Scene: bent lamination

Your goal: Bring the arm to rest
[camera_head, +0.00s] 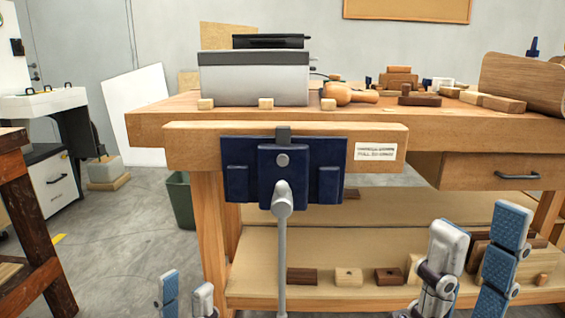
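My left gripper (187,290) shows at the bottom edge, left of the vise handle. Its two fingers stand apart with nothing visible between them, and only their upper parts are in view. My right gripper (482,235) stands upright at the lower right, in front of the bench's lower shelf. Its fingers, one showing a blue pad, are spread with a clear gap and hold nothing. Both grippers are below the bench top and appear apart from the bench. The arms behind them are mostly out of view.
A wooden workbench (150,110) with a blue vise (235,160) and hanging grey handle (282,240) fills the middle. A grey box-like machine (255,80), wooden blocks and a curved wooden panel (525,80) stand on top.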

